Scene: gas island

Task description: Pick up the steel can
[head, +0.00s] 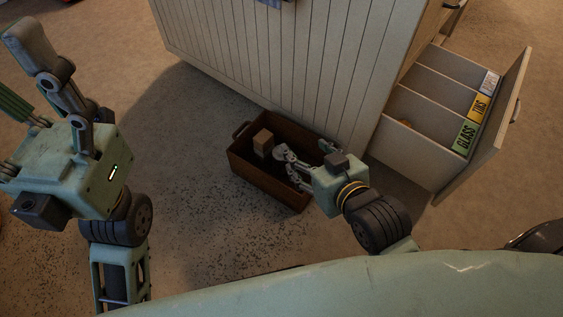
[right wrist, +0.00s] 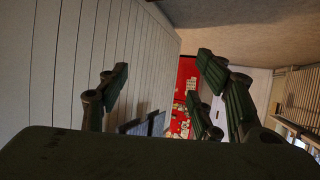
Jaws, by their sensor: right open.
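I cannot pick out the steel can for certain in either view. My right gripper (head: 304,158) shows in front of the wooden crate (head: 282,191) in the head view, its fingers spread and pointing up and left in the picture. In the right wrist view its fingers (right wrist: 160,98) stand apart with nothing between them. They hide part of the crate's inside. My left gripper (head: 55,85) is at the far left with its fingers spread and empty, away from the crate.
A small brown block (head: 263,140) shows at the crate's back left. A white planked cabinet (head: 270,60) stands behind the crate. An open drawer (head: 418,158) with labels GLASS and TINS juts out at right. A red panel (right wrist: 187,85) shows in the right wrist view. Floor left of the crate is clear.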

